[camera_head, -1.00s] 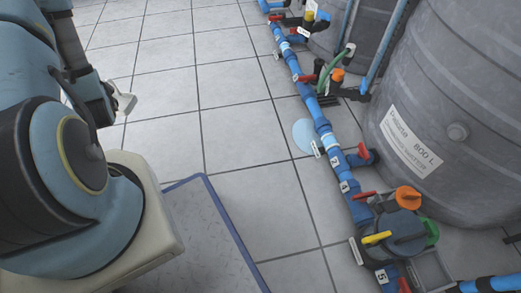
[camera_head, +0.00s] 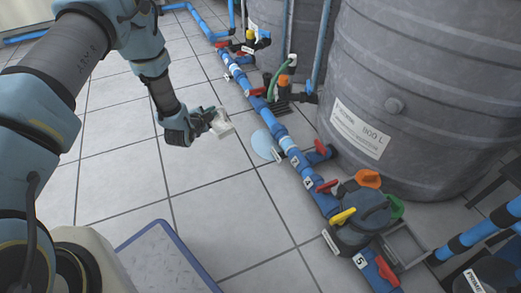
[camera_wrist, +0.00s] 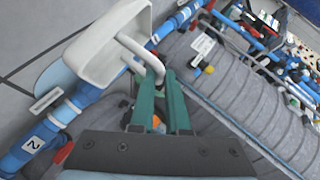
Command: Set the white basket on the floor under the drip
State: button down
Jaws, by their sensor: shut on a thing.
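The white basket (camera_head: 222,123) is held in the air by my gripper (camera_head: 206,120), which is shut on it. In the wrist view my gripper (camera_wrist: 160,82) has its green fingers at the basket's looped handle, and the white basket (camera_wrist: 108,48) extends up and left, tilted. A pale blue round puddle (camera_head: 264,145) lies on the tiled floor beside the blue pipe, to the right of and below the basket in the head view. Part of the puddle (camera_wrist: 48,72) shows behind the basket in the wrist view. No falling drops are discernible.
A blue pipe run (camera_head: 292,152) with red valve handles crosses the floor right of the puddle. Large grey tanks (camera_head: 400,90) stand beyond it. A pump with coloured knobs (camera_head: 362,210) is lower right. A blue-edged mat (camera_head: 165,262) lies at the front.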

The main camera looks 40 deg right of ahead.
jog(key=s+d+f+m+g+h+b, duration=0.1)
jog(key=s+d+f+m+g, duration=0.2)
jog(key=s+d, duration=0.65)
notch_tip(320, 180, down, 9)
jog(key=d+b, duration=0.1)
jog(key=b, duration=0.3)
jog(key=shift+f+h+b, duration=0.2)
jog(key=shift+h+b, duration=0.1)
jog(key=shift+b, duration=0.1)
jog(key=shift+w, duration=0.1)
jog(key=shift+f, duration=0.15)
jog(key=c, duration=0.9)
grip_release()
